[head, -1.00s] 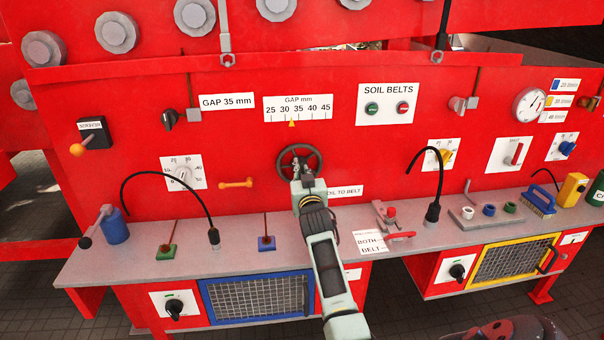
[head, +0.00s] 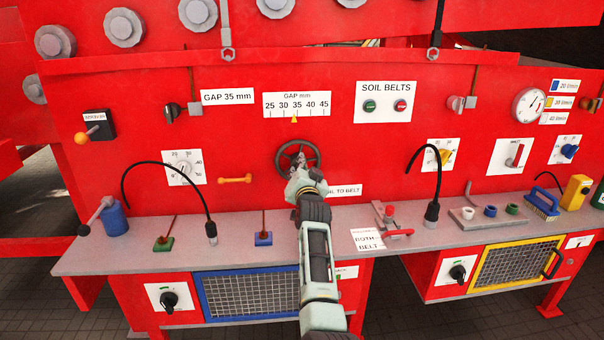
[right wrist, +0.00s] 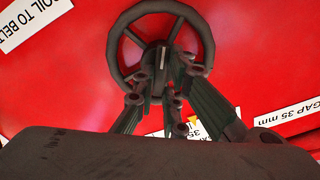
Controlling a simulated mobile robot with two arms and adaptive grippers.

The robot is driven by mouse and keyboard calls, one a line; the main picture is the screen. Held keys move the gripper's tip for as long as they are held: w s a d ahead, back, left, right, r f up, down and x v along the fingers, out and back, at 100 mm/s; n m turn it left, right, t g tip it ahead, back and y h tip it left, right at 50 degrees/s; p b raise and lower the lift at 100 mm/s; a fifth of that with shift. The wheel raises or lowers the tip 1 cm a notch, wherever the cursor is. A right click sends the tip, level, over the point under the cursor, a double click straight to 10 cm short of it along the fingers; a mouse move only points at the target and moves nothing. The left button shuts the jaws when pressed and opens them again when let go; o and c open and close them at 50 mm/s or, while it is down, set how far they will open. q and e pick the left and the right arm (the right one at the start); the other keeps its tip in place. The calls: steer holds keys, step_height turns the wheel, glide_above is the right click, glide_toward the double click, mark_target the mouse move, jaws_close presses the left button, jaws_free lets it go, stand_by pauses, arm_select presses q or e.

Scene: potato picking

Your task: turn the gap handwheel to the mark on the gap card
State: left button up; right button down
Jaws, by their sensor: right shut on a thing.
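The dark gap handwheel (head: 283,151) is on the red panel below the gap scale (head: 275,99). The scale's yellow pointer (head: 294,120) sits at 35, or a hair to its left. The gap card (head: 228,97), left of the scale, reads GAP 35 mm. My right gripper (head: 300,164) is at the wheel's middle. In the right wrist view, the fingers of my right gripper (right wrist: 163,72) close on the hub of the handwheel (right wrist: 207,42), and the rim is clear around them. The exact contact is partly hidden. My left gripper is out of view.
A grey shelf (head: 130,255) runs below the panel. A black bent lamp or hose (head: 410,166) rises right of my arm. The SOIL BELTS buttons (head: 384,88) are at the upper right.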

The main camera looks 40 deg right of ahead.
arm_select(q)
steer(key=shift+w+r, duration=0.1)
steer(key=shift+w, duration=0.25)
arm_select(e)
steer(key=m, duration=0.5)
steer(key=shift+f+m, duration=0.15)
steer(key=shift+m, duration=0.25)
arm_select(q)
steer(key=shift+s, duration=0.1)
arm_select(e)
steer(key=c, duration=1.8)
jaws_free()
steer(key=shift+d, duration=0.1)
steer(key=shift+s, duration=0.15)
steer(key=v, duration=0.7)
steer(key=shift+a, duration=0.2)
steer(key=shift+s, duration=0.1)
